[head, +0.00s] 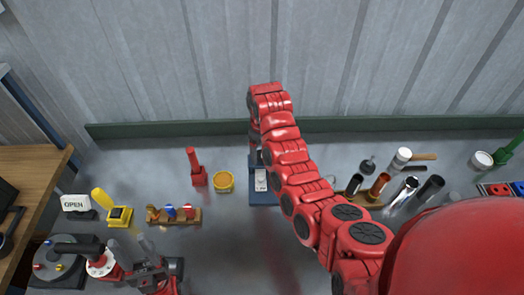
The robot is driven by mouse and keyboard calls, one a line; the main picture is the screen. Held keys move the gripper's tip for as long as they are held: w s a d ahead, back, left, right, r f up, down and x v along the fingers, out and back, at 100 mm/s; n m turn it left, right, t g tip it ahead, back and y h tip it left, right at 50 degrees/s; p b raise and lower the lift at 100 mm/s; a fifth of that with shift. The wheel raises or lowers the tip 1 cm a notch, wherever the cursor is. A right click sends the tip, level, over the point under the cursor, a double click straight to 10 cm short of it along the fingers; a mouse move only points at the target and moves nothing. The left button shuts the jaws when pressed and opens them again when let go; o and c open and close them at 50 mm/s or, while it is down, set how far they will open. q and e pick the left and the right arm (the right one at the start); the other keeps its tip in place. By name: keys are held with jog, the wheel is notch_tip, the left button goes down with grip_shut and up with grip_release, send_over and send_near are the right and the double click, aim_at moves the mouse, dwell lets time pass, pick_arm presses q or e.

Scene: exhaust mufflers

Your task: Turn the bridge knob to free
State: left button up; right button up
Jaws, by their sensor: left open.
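I cannot tell for certain which thing is the bridge knob. A blue plate (263,199) with a pale grey fitting (260,179) on it lies at the centre of the bench; my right arm partly hides it. At the lower left is a round grey base (66,266) with small coloured dots and a black bar (78,247) over it. My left gripper (130,246) is open at the lower left, its pale fingers pointing away from me, right of that base. My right gripper (255,153) is above the back of the blue plate, mostly hidden behind its own arm.
An OPEN sign (76,203), a yellow-handled box (118,215) and a wooden rack (172,216) stand at left. A red post (196,170) and a yellow round tin (223,182) are left of the plate. Pipes (379,185) and a mallet (402,158) are at right.

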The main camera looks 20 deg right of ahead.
jog(key=shift+r+p, duration=0.35)
jog(key=shift+r, duration=0.15)
notch_tip(320, 180, up, 6)
jog(key=shift+d+f+p, duration=0.1)
jog(key=shift+f+p, duration=0.05)
jog(key=shift+p, duration=1)
notch_tip(320, 180, up, 11)
jog(key=b, duration=0.1)
jog(key=shift+f, duration=0.2)
